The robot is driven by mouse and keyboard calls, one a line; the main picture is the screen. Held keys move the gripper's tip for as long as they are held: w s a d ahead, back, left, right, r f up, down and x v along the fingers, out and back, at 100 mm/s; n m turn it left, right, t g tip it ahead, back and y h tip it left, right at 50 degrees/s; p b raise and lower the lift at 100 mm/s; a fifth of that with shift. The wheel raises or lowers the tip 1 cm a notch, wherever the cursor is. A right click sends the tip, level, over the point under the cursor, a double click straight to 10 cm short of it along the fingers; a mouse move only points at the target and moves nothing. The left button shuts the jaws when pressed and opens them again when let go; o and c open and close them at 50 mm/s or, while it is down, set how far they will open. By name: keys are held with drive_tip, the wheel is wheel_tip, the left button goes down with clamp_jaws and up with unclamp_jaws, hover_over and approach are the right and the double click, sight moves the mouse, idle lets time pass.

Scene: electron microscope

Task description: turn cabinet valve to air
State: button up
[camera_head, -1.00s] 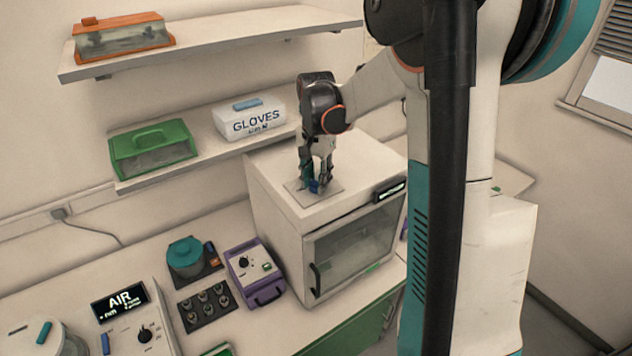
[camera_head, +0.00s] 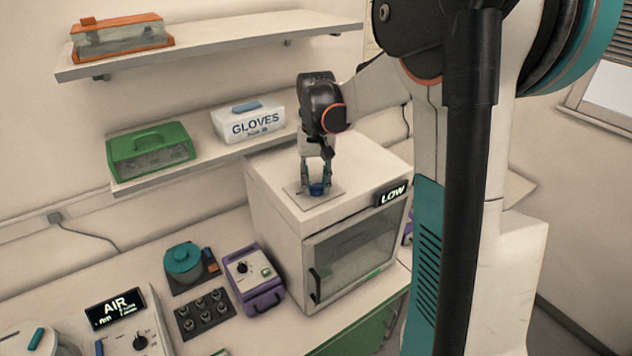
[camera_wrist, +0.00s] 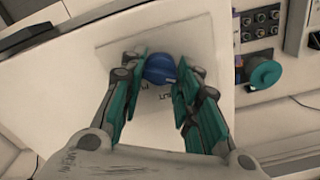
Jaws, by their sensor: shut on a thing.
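The white cabinet (camera_head: 272,190) with a glass front door stands on the bench. The blue valve knob (camera_wrist: 160,69) sits on a pale plate (camera_wrist: 112,58) on the cabinet's top. It also shows low between the fingers in the head view (camera_head: 318,189). My gripper (camera_wrist: 160,76) points down at the plate, its teal fingers on either side of the knob and shut on it. The cabinet's display (camera_head: 392,194) reads LOW.
A shelf with a glove box (camera_head: 249,122) and a green case (camera_head: 150,150) runs behind the cabinet. A purple-trimmed device (camera_head: 253,277), a teal-lidded pot (camera_head: 183,260) and a panel reading AIR (camera_head: 115,306) stand to the left on the bench.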

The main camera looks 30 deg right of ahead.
sight(316, 184)
idle(0.4)
drive_tip(key=o, duration=1.1)
drive_tip(key=shift+c, duration=0.2)
wheel_tip(316, 184, up, 12)
